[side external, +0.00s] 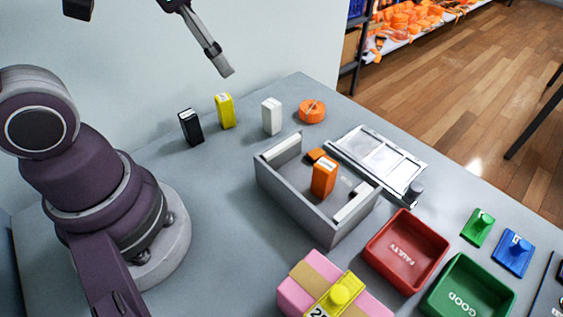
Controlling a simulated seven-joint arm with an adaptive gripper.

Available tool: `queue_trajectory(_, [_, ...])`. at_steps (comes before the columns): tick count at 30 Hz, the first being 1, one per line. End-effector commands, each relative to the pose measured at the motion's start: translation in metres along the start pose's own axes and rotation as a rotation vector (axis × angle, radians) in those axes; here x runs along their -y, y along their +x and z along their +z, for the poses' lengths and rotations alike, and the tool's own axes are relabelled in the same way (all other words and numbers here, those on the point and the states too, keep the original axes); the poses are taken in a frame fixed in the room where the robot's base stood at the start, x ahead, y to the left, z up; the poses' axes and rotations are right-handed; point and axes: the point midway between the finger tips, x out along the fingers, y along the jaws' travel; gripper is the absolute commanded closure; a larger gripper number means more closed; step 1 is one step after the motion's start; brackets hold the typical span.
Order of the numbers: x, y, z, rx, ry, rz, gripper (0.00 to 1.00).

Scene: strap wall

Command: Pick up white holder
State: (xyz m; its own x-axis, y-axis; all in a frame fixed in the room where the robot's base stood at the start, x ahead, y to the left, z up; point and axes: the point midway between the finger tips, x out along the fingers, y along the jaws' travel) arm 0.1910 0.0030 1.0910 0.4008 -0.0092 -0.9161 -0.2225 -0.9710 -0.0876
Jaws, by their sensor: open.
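A white holder (271,117), a small upright box, stands on the grey table near the wall. It is apart from the things around it. My gripper (222,68) is only partly in view at the top, with one grey-tipped finger showing clearly. That finger hangs above and to the left of the white holder in the picture, apart from it. My gripper is open, and nothing shows at the visible fingertip. The rest of the gripper is cut off by the frame.
A yellow box (226,111) and black box (190,127) stand left of the holder; an orange roll (312,111) lies right. A grey open tray (304,213) holds an upright orange box (323,177). Red (378,258) and green (432,295) bins are in front.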

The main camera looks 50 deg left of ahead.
Motion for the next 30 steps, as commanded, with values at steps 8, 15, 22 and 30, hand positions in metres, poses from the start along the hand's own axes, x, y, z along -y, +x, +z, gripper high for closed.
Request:
queue_trajectory(8, [0.047,0.073,-0.057,0.214,0.73,0.153,0.37])
queue_trajectory(15, [0.073,0.139,-0.057,0.288,1.169,0.307,0.37])
queue_trajectory(22, [0.073,0.174,-0.044,0.295,1.238,0.337,0.37])
queue_trajectory(30, [0.065,0.214,-0.03,0.294,1.237,0.336,0.37])
